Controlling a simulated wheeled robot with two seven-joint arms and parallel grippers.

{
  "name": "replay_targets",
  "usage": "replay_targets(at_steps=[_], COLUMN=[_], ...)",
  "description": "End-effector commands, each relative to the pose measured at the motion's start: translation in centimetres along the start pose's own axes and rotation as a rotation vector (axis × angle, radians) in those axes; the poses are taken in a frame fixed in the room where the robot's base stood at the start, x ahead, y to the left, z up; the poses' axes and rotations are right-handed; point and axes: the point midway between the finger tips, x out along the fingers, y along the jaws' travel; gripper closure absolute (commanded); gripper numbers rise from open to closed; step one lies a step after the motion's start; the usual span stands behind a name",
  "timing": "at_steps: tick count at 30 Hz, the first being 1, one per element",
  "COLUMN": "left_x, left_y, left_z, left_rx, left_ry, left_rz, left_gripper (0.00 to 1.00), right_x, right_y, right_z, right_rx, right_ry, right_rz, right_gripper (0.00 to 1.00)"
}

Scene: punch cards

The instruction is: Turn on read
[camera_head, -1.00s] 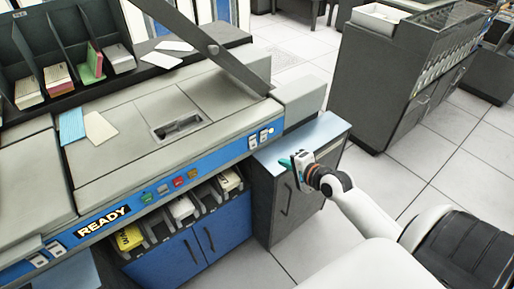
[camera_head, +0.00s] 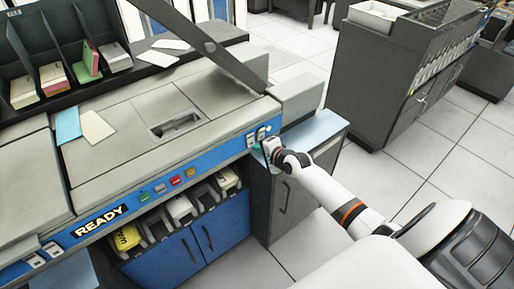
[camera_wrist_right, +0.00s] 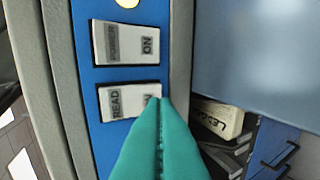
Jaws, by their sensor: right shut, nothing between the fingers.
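The READ switch (camera_wrist_right: 116,103) is a white rocker on the blue panel (camera_wrist_right: 85,110) in the right wrist view, with READ on its left half. Its right half is partly hidden by my teal fingertips. My right gripper (camera_wrist_right: 165,102) is shut and empty, with its tips over or at that right half. I cannot tell whether they touch. In the head view my right gripper (camera_head: 266,150) is at the right end of the machine's blue strip, near the small white switches (camera_head: 250,138). My left gripper is not in view.
A grey cabinet with a pale blue top (camera_head: 318,130) stands beside the machine. The READY sign (camera_head: 99,220) and coloured buttons (camera_head: 176,180) lie farther left. Open floor is at right.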

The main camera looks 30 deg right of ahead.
Motion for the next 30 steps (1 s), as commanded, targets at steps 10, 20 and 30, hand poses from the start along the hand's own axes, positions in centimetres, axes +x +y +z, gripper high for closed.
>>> replay_targets(at_steps=[10,20,30], left_x=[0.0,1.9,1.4], left_y=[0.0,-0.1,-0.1], left_z=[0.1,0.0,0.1], left_rx=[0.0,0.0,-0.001], left_ry=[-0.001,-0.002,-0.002], left_rz=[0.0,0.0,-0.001], left_gripper=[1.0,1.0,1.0], right_x=[1.0,1.6,1.4], right_y=[0.3,-0.3,0.5], right_z=[0.0,0.0,0.0], right_rx=[0.0,0.0,0.0], right_ry=[0.0,0.002,0.002], right_rz=[-0.001,0.04,0.053], right_gripper=[1.0,1.0,1.0])
